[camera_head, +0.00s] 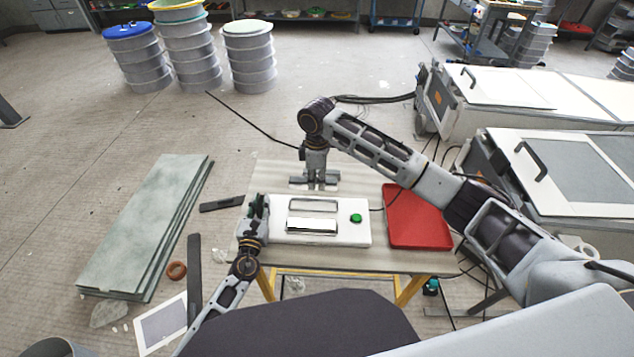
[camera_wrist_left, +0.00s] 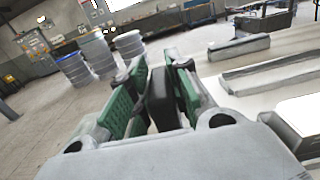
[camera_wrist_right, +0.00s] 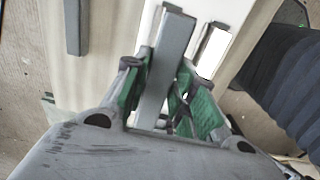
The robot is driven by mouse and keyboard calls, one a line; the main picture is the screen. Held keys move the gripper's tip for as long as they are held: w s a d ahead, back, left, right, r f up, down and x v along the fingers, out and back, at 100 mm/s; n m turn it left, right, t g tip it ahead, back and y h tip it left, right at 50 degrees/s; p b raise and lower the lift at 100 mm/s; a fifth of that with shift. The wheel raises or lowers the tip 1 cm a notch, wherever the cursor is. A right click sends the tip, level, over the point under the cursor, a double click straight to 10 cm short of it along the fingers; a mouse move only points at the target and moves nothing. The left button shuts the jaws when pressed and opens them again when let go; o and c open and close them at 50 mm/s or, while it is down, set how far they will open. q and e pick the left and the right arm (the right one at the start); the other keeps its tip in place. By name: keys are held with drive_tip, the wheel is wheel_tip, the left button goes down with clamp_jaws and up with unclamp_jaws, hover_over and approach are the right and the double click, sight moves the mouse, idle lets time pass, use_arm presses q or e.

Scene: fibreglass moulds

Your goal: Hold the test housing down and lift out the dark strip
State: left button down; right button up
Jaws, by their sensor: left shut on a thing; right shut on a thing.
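The white test housing (camera_head: 350,231) lies on the table with two rectangular recesses on top and a green button on its right side. My left gripper (camera_head: 257,209) is at the housing's left end, shut on a dark upright part (camera_wrist_left: 161,98) there, seemingly the housing's grip. My right gripper (camera_head: 316,184) points down at the housing's back side and is shut on a grey strip (camera_head: 329,180). The strip (camera_wrist_right: 166,65) stands between the green pads in the right wrist view. It appears above the surface; its exact height is hard to tell.
A red tray (camera_head: 417,217) lies on the table (camera_head: 275,175), right of the housing. Another dark bar (camera_head: 221,204) lies by the table's left edge. Grey-green boards (camera_head: 150,220) lie on the floor at left. Drums (camera_head: 250,57) stand far back, white-topped benches (camera_head: 560,160) at right.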

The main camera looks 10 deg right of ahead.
idle(0.3)
use_arm(q)
drive_tip(key=c, duration=1.2)
unclamp_jaws()
drive_tip(key=shift+c, duration=0.2)
drive_tip(key=shift+s, duration=0.15)
drive_tip(key=shift+v, duration=5.85)
drive_tip(key=shift+a, duration=0.1)
